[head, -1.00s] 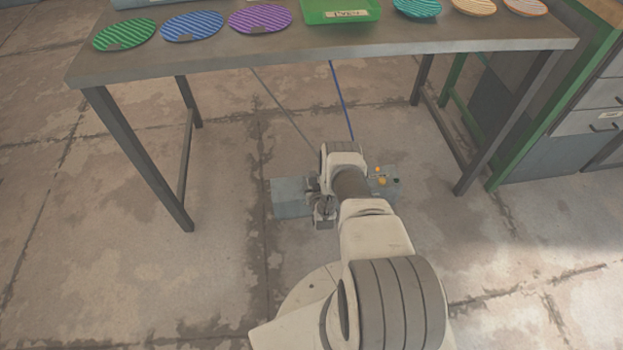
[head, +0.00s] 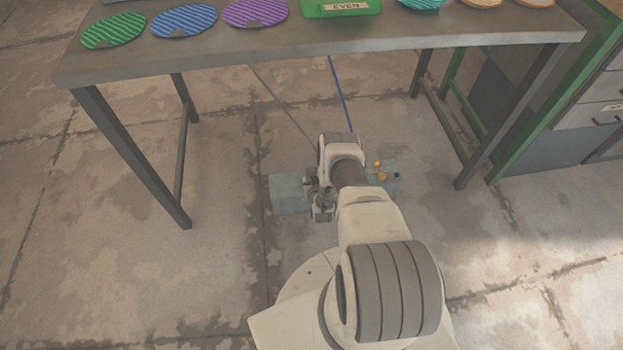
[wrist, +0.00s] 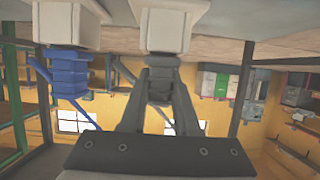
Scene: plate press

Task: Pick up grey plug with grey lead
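The grey plug (wrist: 160,88) is at the middle of the wrist view, directly below a pale socket block (wrist: 166,28). My gripper (wrist: 160,80) has one dark finger on each side of the plug, and both tips appear to touch it. The plug's top end meets or lies close to the block; I cannot tell how deep it sits. In the head view the grey lead (head: 284,104) runs from the table edge down behind my arm. My gripper (head: 322,206) is low there, and my arm hides the plug.
A blue plug (wrist: 68,72) sits at a second pale block (wrist: 68,22), left of the grey one. Its blue lead (head: 341,92) hangs nearby. A grey box (head: 287,200) and orange buttons (head: 381,176) are near the floor. The table (head: 240,52) with several striped plates stands beyond.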

